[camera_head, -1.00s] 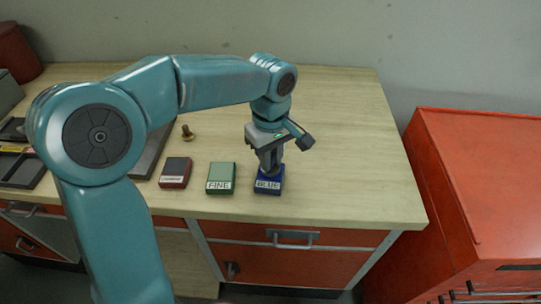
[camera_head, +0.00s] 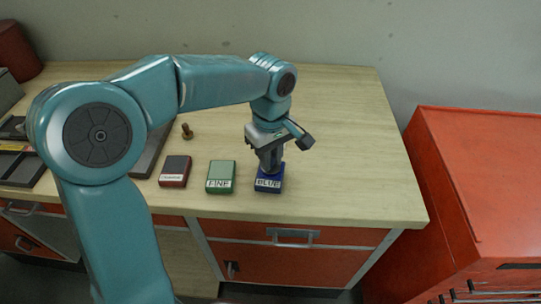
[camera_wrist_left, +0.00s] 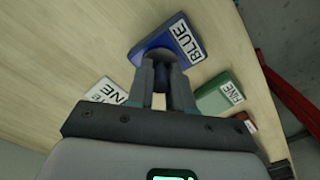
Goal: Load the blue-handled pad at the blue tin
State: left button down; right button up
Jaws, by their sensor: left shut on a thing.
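The blue tin (camera_head: 269,183), labelled BLUE, stands near the front edge of the bench, at the right end of a row of tins. It also shows in the left wrist view (camera_wrist_left: 160,43). My left gripper (camera_head: 270,165) points down right over the blue tin. In the left wrist view its fingers are shut on a small dark blue handle (camera_wrist_left: 164,76), which I take for the blue-handled pad's. The pad's underside is hidden, so I cannot tell whether it touches the tin. My right gripper is not in view.
A green tin labelled FINE (camera_head: 221,177) and a dark red tin (camera_head: 175,171) stand left of the blue tin. A small brown knobbed piece (camera_head: 187,131) stands behind them. The bench (camera_head: 350,150) is clear to the right. A red cabinet (camera_head: 470,180) stands beyond it.

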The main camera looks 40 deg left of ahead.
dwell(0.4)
pick_arm(q)
notch_tip(320, 180, up, 7)
jog(key=p, duration=0.6)
dwell(0.8)
